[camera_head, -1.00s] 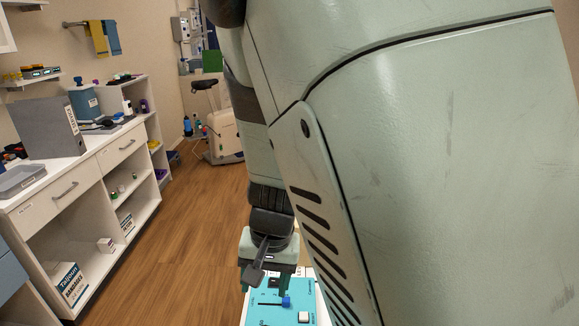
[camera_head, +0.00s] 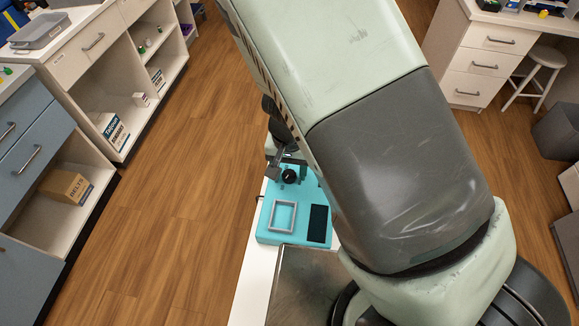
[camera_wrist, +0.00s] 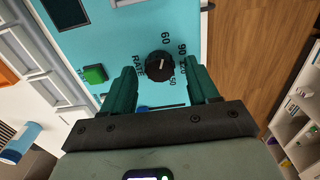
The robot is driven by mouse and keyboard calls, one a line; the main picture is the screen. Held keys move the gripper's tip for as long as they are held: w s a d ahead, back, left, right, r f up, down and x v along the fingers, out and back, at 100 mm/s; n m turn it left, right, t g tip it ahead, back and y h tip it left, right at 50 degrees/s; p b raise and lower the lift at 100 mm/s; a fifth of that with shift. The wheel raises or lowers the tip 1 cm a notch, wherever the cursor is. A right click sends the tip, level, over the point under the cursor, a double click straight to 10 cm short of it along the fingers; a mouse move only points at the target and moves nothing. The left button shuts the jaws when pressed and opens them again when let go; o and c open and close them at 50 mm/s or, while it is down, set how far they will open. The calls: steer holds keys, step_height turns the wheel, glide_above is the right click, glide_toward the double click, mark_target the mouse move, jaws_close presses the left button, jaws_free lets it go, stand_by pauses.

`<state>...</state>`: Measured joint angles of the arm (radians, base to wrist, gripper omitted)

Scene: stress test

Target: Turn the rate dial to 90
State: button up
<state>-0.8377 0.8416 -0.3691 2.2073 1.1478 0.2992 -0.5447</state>
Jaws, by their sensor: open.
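The rate dial is a round black knob (camera_wrist: 160,66) on a teal panel (camera_wrist: 120,40) in the wrist view. "RATE" and the numbers 60, 90 and 120 are printed around it. A small pale mark shows on the knob, but I cannot tell surely which number it points at. My gripper (camera_wrist: 162,72) is open, with its green fingers on either side of the dial in the picture. Whether they touch it is unclear. In the head view the knob (camera_head: 289,176) shows at the panel's far end, just under my gripper, which is partly hidden by my arm.
A green button (camera_wrist: 95,74) lies left of the dial and a blue slider knob (camera_wrist: 142,108) below it, partly hidden. The panel also bears a grey frame (camera_head: 271,217) and a dark screen (camera_head: 318,223). Cabinets (camera_head: 80,60) stand at left, with open floor between.

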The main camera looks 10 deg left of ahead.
steer(key=shift+f, duration=0.4)
steer(key=shift+c, duration=0.3)
steer(key=c, duration=1)
steer(key=shift+m, duration=0.3)
steer(key=m, duration=0.3)
steer(key=shift+m, duration=2.5)
